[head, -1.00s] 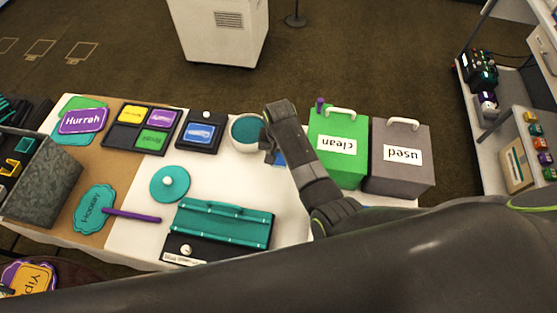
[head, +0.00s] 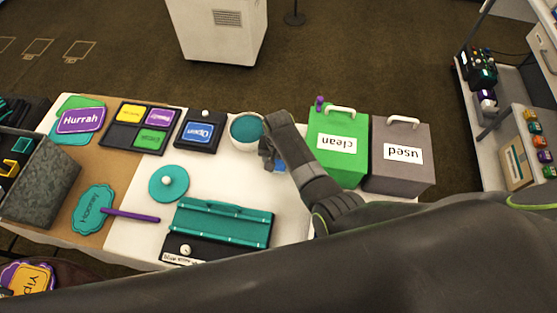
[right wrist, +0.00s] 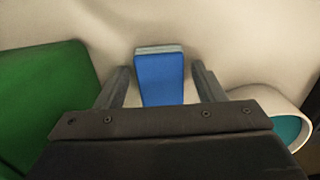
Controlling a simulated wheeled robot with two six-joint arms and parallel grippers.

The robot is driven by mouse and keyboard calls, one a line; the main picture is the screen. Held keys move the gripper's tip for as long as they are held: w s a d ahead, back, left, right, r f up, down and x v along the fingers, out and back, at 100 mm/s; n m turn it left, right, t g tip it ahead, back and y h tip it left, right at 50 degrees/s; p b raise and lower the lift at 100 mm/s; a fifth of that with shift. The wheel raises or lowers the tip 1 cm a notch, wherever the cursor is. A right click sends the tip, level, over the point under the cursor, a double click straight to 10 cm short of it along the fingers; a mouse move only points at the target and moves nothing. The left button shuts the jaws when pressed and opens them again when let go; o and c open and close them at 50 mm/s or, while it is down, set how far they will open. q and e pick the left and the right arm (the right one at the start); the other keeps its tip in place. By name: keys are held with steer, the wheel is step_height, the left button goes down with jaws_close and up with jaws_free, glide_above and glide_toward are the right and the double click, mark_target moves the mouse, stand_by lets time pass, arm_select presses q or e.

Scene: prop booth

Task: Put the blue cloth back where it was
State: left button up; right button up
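The blue cloth (head: 280,167) is a small folded block on the white table, between the bowl and the green box. My right gripper (head: 268,160) is over it and hides part of it in the head view. In the right wrist view the blue cloth (right wrist: 160,78) lies between the two fingers of my right gripper (right wrist: 161,82), with a gap on each side. The fingers are open and not closed on it. The green "clean" box (head: 337,145) and grey "used" box (head: 400,157) stand to the right. My left gripper is not in view.
A white bowl with teal contents (head: 246,131) stands close left of the gripper. A teal lid (head: 168,183), a teal case (head: 221,222) and a black tray of coloured signs (head: 125,135) lie further left. White table is bare between the lid and bowl.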

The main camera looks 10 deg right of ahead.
mark_target(279, 162)
steer(key=shift+r, duration=0.35)
step_height(279, 162, up, 12)
steer(key=shift+f, duration=0.15)
stand_by(0.4)
steer(key=shift+w, duration=0.1)
stand_by(0.3)
